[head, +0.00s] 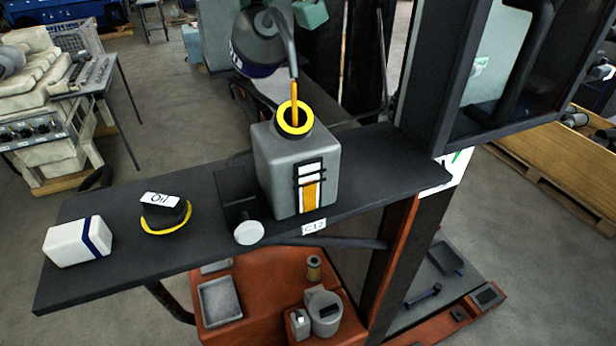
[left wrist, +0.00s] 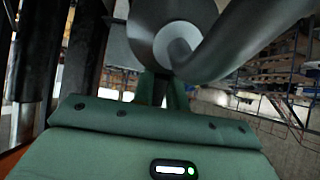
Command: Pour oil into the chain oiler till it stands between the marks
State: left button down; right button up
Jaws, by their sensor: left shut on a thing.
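The chain oiler (head: 282,165) is a grey tank on a dark shelf, with a yellow-ringed filler opening (head: 294,131) on top. Its front gauge (head: 311,185) has two black marks; orange oil stands around the lower mark. A dark oil can (head: 258,48) is tilted above it. An orange stream (head: 295,100) runs from the spout into the opening. My left gripper (head: 302,14) is shut on the can, partly cut off at the top; the can also fills the upper left wrist view (left wrist: 150,28). My right gripper is not in view.
A black cap labelled Oil (head: 166,214) with a yellow rim and a white block with a blue stripe (head: 77,242) lie on the shelf (head: 120,265) left of the oiler. A dark holder with a white round end (head: 248,232) stands beside the oiler. A dark post rises at right.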

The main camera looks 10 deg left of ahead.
pick_arm(q)
jog(key=shift+s+d+r, duration=0.1)
jog(key=shift+r, duration=0.25)
dwell(0.7)
dwell(0.7)
jog(key=shift+w+a+f+g+h, duration=0.25)
jog(key=shift+f+g, duration=0.15)
jog(key=shift+f, duration=0.2)
jog(key=shift+w+a+f+g+h, duration=0.1)
jog(key=shift+w+f+g+h, duration=0.15)
jog(key=shift+f+g, duration=0.25)
